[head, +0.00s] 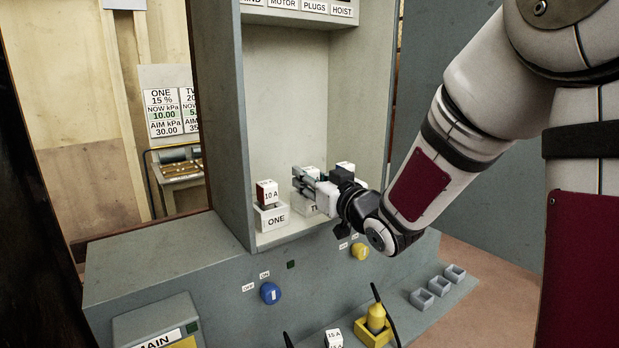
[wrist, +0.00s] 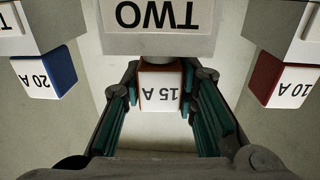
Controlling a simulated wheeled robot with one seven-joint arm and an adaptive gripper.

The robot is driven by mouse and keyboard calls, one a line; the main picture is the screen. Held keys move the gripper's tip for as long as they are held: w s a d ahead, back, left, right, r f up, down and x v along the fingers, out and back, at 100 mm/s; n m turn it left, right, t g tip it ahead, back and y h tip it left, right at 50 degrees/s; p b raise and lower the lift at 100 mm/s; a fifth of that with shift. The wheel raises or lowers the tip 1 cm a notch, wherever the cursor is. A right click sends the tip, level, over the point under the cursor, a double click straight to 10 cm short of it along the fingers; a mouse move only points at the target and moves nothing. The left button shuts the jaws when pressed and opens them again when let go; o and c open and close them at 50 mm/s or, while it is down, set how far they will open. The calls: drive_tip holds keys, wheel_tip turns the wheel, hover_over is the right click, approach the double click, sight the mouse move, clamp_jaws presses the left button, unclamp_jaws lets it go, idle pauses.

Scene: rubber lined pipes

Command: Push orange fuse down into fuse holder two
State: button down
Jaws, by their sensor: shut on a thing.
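The orange fuse (wrist: 160,95), with a white face marked 15 A and orange edges, is between my gripper's fingers in the wrist view, which shows things upside down. My gripper (wrist: 160,108) is shut on it, one finger on each side. Fuse holder two (wrist: 158,30), a pale block marked TWO, is directly at the fuse's lower end, with a short grey part between them. How deep the fuse sits is unclear. In the head view my gripper (head: 318,186) is over fuse holder two (head: 313,208) and mostly hides the fuse.
A red 10 A fuse (head: 267,193) stands in holder one (head: 272,217), left of my gripper. A blue 20 A fuse (wrist: 48,75) is on the other side. The cabinet's side wall (head: 225,120) stands left. A blue knob (head: 270,293) and yellow knob (head: 361,251) are below.

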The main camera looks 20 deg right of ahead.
drive_tip(key=shift+f, duration=0.3)
drive_tip(key=c, duration=1.2)
unclamp_jaws()
drive_tip(key=shift+r, duration=0.15)
drive_tip(key=shift+r+p, duration=2.6)
drive_tip(key=shift+r, duration=1.3)
